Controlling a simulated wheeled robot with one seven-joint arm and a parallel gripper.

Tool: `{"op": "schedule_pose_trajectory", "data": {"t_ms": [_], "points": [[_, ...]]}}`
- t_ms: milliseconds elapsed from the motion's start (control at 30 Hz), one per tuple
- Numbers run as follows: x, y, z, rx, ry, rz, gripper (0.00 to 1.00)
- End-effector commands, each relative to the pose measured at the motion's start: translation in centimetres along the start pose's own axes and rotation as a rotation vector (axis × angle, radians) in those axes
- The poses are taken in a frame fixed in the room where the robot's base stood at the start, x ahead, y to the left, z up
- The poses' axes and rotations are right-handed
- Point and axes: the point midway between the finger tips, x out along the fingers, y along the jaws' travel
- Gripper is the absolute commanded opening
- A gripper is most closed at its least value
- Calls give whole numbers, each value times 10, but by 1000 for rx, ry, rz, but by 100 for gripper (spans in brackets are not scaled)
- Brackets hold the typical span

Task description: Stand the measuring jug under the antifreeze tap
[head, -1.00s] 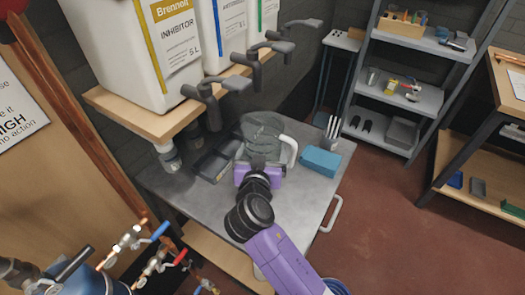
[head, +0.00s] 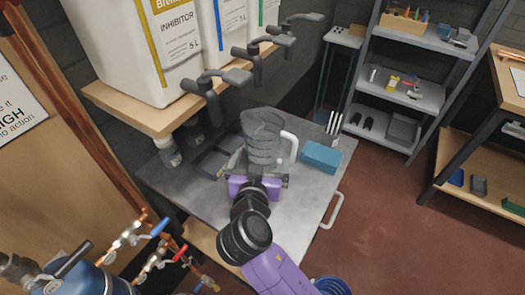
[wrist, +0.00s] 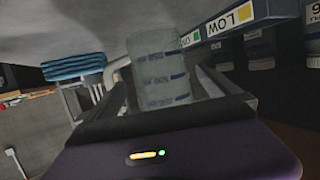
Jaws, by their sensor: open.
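The clear measuring jug (head: 264,138) stands on the grey bench, its pale handle to the right. It also shows in the wrist view (wrist: 158,72), with blue bands, ahead of and between my finger tips. My gripper (head: 260,172) is open at the jug's near side; whether the fingers touch it I cannot tell. Above left, several black lever taps hang from white containers on a wooden shelf. The nearest tap (head: 212,88) is on the yellow-striped container marked INHIBITOR. A blue-striped container (head: 222,30) and a green-striped one (head: 265,18) stand behind it; I cannot read an antifreeze name.
A dark tray (head: 205,163) lies on the bench left of the jug, under the taps. Valves with blue and red handles (head: 155,255) are at lower left.

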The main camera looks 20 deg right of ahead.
Motion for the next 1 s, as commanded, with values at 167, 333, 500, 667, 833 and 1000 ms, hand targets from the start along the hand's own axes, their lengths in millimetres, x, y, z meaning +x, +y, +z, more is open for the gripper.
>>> {"op": "schedule_pose_trajectory", "data": {"t_ms": [167,333,500,667,833,1000], "points": [[-36,0,2,0,-1,-1,100],[-56,0,0,0,1,-1,100],[-64,1,0,0,0,1,100],[-64,0,0,0,0,1,100],[-64,0,0,0,0,1,100],[-64,0,0,-2,0,1,100]]}}
